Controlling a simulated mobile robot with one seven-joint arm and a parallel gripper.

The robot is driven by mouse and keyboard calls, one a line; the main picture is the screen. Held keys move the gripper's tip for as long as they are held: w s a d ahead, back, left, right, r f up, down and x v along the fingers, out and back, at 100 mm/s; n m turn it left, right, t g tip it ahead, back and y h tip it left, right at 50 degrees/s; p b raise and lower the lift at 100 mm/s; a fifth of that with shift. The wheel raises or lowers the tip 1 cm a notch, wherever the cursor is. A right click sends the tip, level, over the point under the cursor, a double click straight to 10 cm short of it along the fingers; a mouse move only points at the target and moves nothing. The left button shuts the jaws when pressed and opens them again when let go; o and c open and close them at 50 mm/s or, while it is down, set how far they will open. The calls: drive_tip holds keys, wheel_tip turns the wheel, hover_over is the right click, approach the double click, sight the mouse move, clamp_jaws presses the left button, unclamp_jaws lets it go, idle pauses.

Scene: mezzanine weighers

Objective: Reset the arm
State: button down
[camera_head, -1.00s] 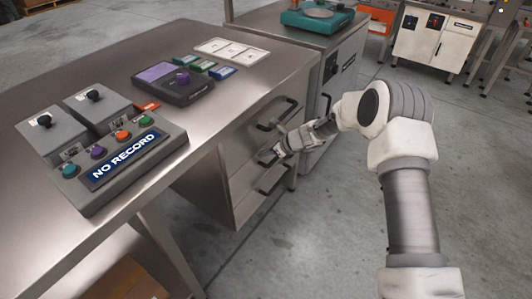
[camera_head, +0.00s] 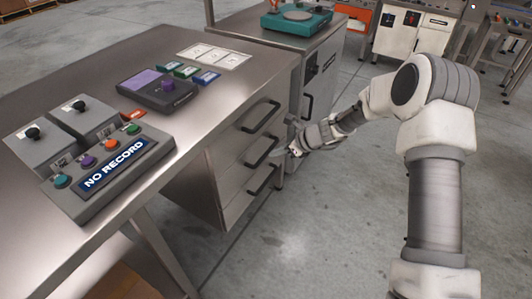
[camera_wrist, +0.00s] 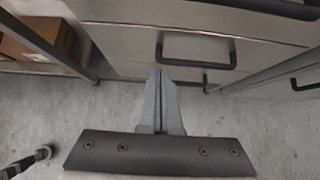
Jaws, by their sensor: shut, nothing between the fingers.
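My gripper (camera_head: 292,152) is at the end of my arm, to the right of the drawer unit (camera_head: 215,180), close to its handles. In the wrist view my gripper (camera_wrist: 158,74) shows its two grey fingers shut together with nothing between them. They point toward a steel drawer front with a black handle (camera_wrist: 196,64), apart from it in the picture. The three drawers show closed in the head view. My arm is bent, extended forward from the right side of the picture.
The steel bench carries a control box reading NO RECORD (camera_head: 115,165), a dark device with a purple pad (camera_head: 158,90) and a white card tray (camera_head: 214,55). A teal scale (camera_head: 297,18) stands on the cabinet behind. Concrete floor (camera_head: 330,235) is open at right.

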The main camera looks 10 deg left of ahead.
drive_tip(key=s+d+r+n+h, duration=0.1)
drive_tip(key=s+d+r+n, duration=0.3)
drive_tip(key=r, duration=0.3)
drive_tip(key=s+d+r+n+h, duration=0.1)
drive_tip(key=s+d+r+n, duration=0.25)
drive_tip(key=r, duration=0.35)
drive_tip(key=s+d+r+n+h, duration=0.1)
drive_tip(key=s+d+r+n, duration=0.25)
drive_tip(key=r, duration=0.35)
drive_tip(key=s+d+r+n+t+h, duration=0.1)
drive_tip(key=s+d+r+n+h, duration=0.3)
drive_tip(key=s+d, duration=0.55)
drive_tip(key=s+d+r+n+t+h, duration=0.2)
drive_tip(key=s+d+r+n, duration=0.35)
drive_tip(key=s, duration=0.75)
wheel_tip(320, 180, up, 14)
drive_tip(key=n+p, duration=0.1)
drive_tip(key=p, duration=1.5)
drive_tip(key=shift+r, duration=0.2)
